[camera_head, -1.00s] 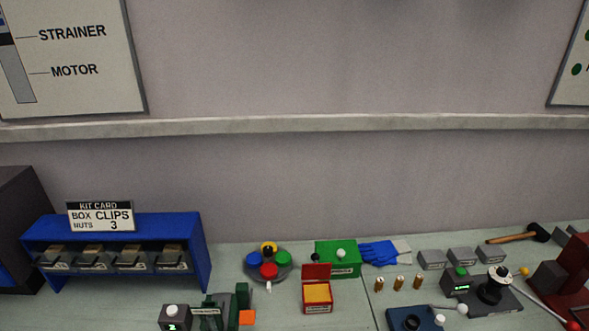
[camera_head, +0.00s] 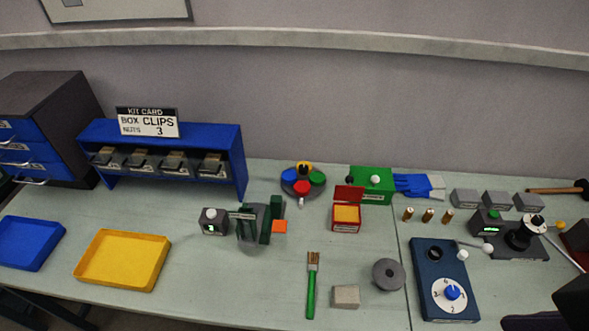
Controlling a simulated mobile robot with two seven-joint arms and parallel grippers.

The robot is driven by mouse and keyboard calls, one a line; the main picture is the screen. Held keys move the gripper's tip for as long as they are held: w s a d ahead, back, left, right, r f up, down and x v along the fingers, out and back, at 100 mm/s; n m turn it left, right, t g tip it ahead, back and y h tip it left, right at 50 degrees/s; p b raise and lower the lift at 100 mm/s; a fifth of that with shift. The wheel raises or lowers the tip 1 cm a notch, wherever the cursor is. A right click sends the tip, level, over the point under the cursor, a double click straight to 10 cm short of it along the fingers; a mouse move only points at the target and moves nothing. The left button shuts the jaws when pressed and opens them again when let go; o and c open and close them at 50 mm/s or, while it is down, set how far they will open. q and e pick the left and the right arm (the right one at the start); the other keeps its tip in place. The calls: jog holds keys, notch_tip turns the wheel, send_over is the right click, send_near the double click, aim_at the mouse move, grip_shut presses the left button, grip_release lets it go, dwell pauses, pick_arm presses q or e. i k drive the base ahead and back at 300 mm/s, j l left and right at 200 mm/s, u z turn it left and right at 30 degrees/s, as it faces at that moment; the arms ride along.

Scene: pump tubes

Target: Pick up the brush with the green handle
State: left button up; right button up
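The brush (camera_head: 312,285) lies on the table near the bottom middle of the head view. Its bristles and metal band point away from me and its green handle points toward me. It lies flat, with nothing on top of it. Neither of my grippers can be made out in this view.
A grey block (camera_head: 345,296) and a grey disc (camera_head: 388,274) lie right of the brush. A blue dial box (camera_head: 445,280) is further right. A green fixture (camera_head: 256,224) stands behind left. A yellow tray (camera_head: 123,260) is at left, with clear tabletop between. Dark shapes at bottom right are unclear.

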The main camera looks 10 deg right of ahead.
aim_at(313, 260)
jog(key=z, duration=0.45)
jog(key=k+j+z, duration=0.1)
jog(key=k+l+u, duration=0.1)
jog(key=l+u, duration=0.2)
jog(key=i+l+u, duration=0.1)
jog(key=l+u, duration=0.35)
jog(key=l, duration=0.25)
jog(key=l+u, duration=0.45)
jog(key=l, duration=0.25)
